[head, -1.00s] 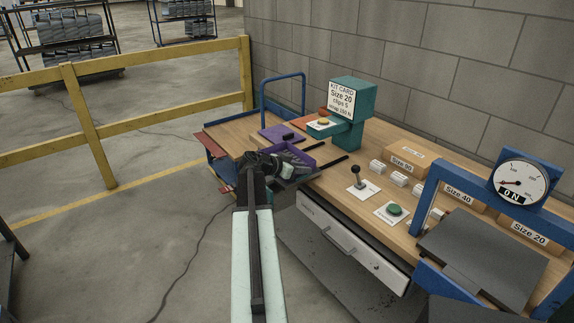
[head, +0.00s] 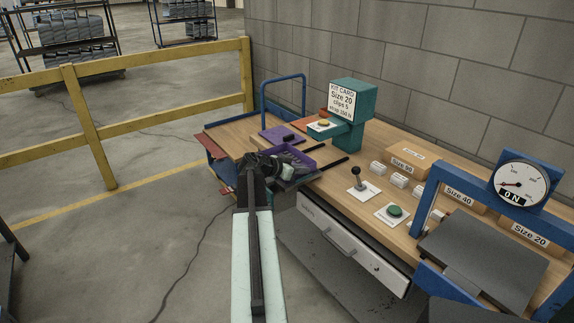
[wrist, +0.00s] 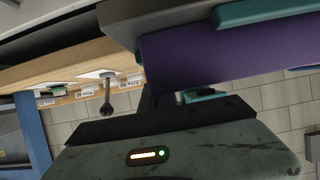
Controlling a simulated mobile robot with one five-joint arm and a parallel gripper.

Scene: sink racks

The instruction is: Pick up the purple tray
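The purple tray (head: 308,153) is at the left part of the wooden bench, near its front edge. My gripper (head: 287,168) is at the tray's near left side and hides part of it. In the wrist view a purple wall of the tray (wrist: 235,52) fills the upper right, close to the camera. A grey finger with a teal pad lies along its upper edge, and a small teal part shows below it. Whether the fingers press on the wall is not clear.
A purple mat (head: 281,134) with a dark item lies behind the tray. A teal kit-card stand (head: 349,105), a lever (head: 357,180) and a green button (head: 394,211) stand to the right. A blue cart (head: 225,141) adjoins the bench.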

